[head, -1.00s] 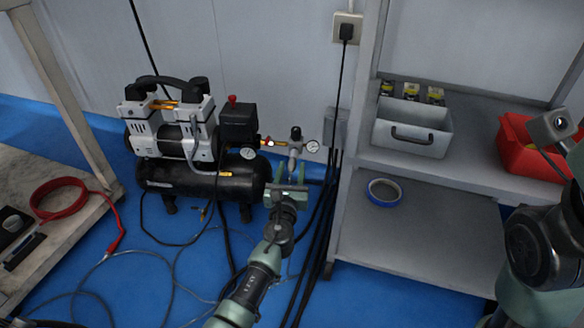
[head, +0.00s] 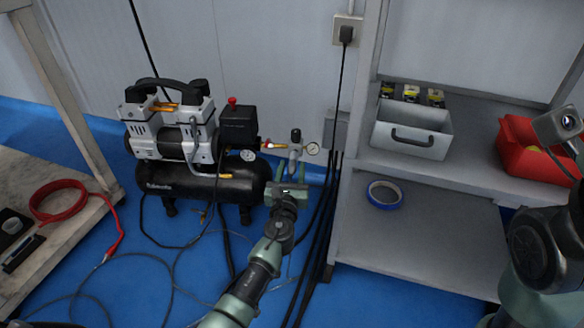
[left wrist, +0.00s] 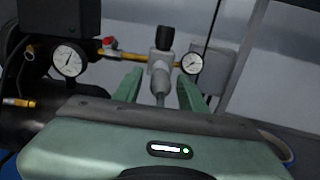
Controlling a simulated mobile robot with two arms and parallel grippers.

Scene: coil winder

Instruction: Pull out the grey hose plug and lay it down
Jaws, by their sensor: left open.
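The grey hose plug (left wrist: 159,84) sits at the lower end of the regulator (left wrist: 162,58), which carries a black knob. A thin grey line hangs below the plug. My left gripper (left wrist: 158,80) is open, its two green fingers pointing at the regulator. The plug shows between the fingers, with a gap on each side. In the head view my left gripper (head: 290,174) is just below the regulator (head: 295,150) and hides the lower part of the plug there.
The black air compressor (head: 200,180) stands left of my left gripper. A gauge (head: 312,148) sits right of the regulator. Dark cables hang beside the shelf (head: 350,230). A blue tape roll (head: 384,193) lies on the lower shelf, with free room around it.

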